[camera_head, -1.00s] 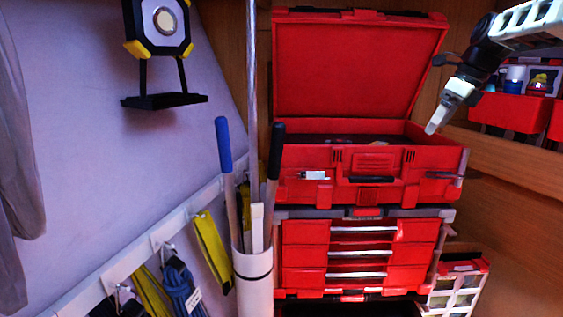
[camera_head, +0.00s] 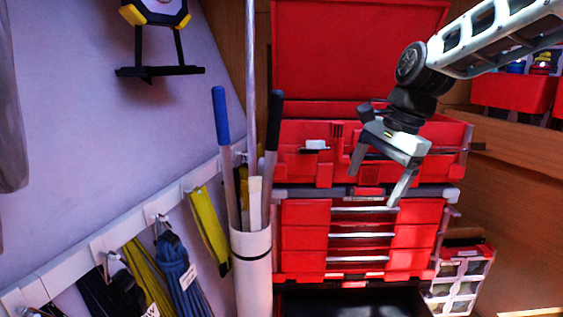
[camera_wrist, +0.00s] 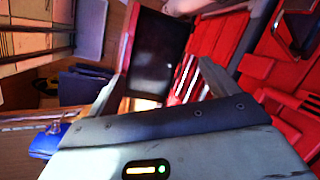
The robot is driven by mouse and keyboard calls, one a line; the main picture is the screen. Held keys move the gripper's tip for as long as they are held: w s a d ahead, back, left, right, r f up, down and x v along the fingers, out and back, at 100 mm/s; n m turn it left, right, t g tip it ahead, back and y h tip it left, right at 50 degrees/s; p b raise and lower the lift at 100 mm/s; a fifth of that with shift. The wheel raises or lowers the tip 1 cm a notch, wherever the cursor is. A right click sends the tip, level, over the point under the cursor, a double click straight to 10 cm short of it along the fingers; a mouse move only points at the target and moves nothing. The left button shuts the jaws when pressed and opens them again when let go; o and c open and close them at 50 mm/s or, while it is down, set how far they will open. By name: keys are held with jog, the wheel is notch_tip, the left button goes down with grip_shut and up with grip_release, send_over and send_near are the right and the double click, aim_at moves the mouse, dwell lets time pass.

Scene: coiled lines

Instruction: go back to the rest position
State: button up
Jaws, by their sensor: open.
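My gripper (camera_head: 378,183) hangs in front of the red toolbox (camera_head: 292,168) in the head view. Its two fingers are spread apart and point down, with nothing between them. In the wrist view my gripper's fingers (camera_wrist: 160,85) also stand apart and empty. The toolbox has its lid (camera_head: 350,50) raised. Its inside is mostly hidden by my arm and the front wall.
Below are red drawers (camera_head: 305,240) and a dark open drawer (camera_head: 350,302). A white tube (camera_head: 252,270) with long handles stands left. Coiled blue line (camera_head: 180,275) and yellow straps (camera_head: 208,228) hang on a wall rail. Red bins (camera_head: 510,92) are at right.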

jog(key=s+a+f+n+b, duration=0.1)
jog(key=s+f+n+b, duration=0.1)
jog(key=s+f+n, duration=0.4)
jog(key=s+a+f+n+h+b, duration=0.1)
jog(key=s+f+n+b, duration=0.1)
jog(key=s+f+n, duration=0.5)
jog(key=s+a+f+n+g+h+b, duration=0.1)
jog(key=s+f+n, duration=0.5)
jog(key=s, duration=1)
jog(key=shift+a+f+n+b, duration=0.15)
jog(key=shift+f+n+b, duration=0.15)
jog(key=shift+f+b, duration=0.4)
jog(key=shift+r, duration=0.1)
jog(key=shift+a, duration=0.2)
jog(key=shift+c, duration=0.4)
